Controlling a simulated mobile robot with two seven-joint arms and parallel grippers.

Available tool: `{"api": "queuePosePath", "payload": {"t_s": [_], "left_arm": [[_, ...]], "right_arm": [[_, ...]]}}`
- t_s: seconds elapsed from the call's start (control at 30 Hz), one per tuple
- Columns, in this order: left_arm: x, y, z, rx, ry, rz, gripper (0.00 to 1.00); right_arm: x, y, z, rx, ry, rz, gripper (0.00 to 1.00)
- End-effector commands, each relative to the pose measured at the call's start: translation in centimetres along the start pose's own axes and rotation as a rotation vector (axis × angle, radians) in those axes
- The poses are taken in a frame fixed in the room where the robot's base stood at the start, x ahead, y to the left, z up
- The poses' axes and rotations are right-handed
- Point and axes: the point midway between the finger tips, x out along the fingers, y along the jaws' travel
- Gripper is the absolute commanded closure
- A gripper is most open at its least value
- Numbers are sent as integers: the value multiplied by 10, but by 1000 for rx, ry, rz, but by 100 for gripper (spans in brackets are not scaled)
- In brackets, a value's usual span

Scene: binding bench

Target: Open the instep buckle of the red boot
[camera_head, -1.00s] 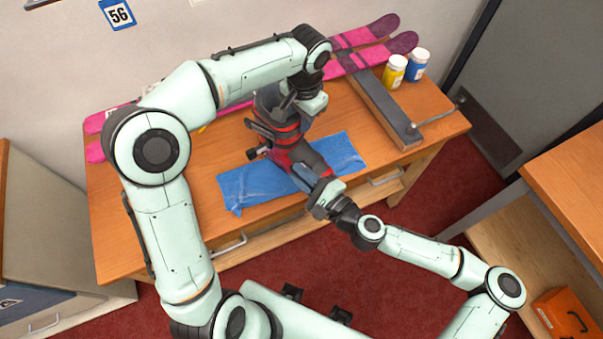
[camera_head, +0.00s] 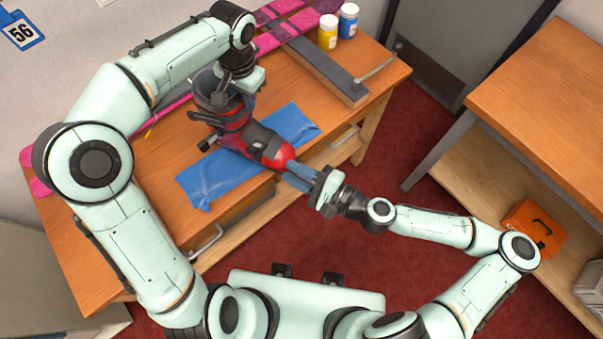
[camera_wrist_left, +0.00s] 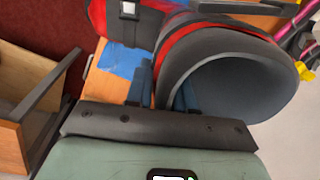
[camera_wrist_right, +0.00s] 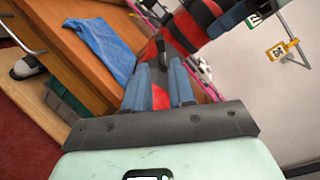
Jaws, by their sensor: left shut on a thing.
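In the right wrist view the red toe (camera_wrist_right: 160,98) shows between those fingers, with no clear grip.
A blue cloth (camera_head: 213,180) lies under the boot on the wooden bench (camera_head: 110,205). Pink skis (camera_head: 268,42), a grey bar (camera_head: 325,70), a yellow jar (camera_head: 328,35) and a blue jar (camera_head: 349,22) are behind. An orange toolbox (camera_head: 533,228) sits on the right shelf.

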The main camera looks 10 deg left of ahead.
Motion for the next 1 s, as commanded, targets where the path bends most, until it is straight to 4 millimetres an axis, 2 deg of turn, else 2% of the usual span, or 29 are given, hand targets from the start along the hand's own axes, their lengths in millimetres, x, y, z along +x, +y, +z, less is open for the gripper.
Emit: {"api": "queuePosePath", "payload": {"t_s": [0.2, 0.47, 0.5, 0.57, 0.6, 0.87, 1.0], "left_arm": [[2, 2, 1, 1, -5, 8, 100], [2, 2, 1, 1, -5, 8, 100], [2, 2, 1, 1, -5, 8, 71], [1, 2, 0, 1, -4, 7, 51], [1, 2, 0, 1, -4, 6, 48], [0, 1, 0, 0, -1, 3, 48], [-11, 1, -1, 0, 1, 1, 48]], "right_arm": [[-17, 0, 0, 0, 0, -1, 76], [-18, 0, 0, 0, -1, 0, 76], [-18, 0, 0, 0, -1, 0, 76], [-18, 0, 0, 0, -1, 0, 76], [-18, 0, 0, 0, -1, 0, 76], [-18, 0, 0, 0, 0, 0, 76], [-18, -3, 1, -2, -1, -1, 76]]}}
